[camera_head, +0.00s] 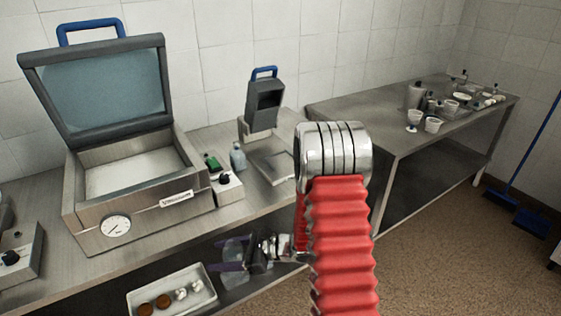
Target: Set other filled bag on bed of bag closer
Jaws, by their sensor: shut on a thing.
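An open machine with a clear lid (100,88), a pale bed (125,168) and a dial on its front stands at the left of the steel bench; it looks like the bag closer. Its bed looks empty. My gripper (230,254), with purple fingers, is low in front of the bench, right of a white tray. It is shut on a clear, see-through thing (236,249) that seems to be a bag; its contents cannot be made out. My red-sleeved arm hides part of the bench's right end.
The white tray (142,303) below holds brown and white pieces. A smaller device with a blue handle (264,100), a bottle (238,158) and a knobbed box (227,188) stand right of the machine. A second table (395,135) at the right carries cups and small containers.

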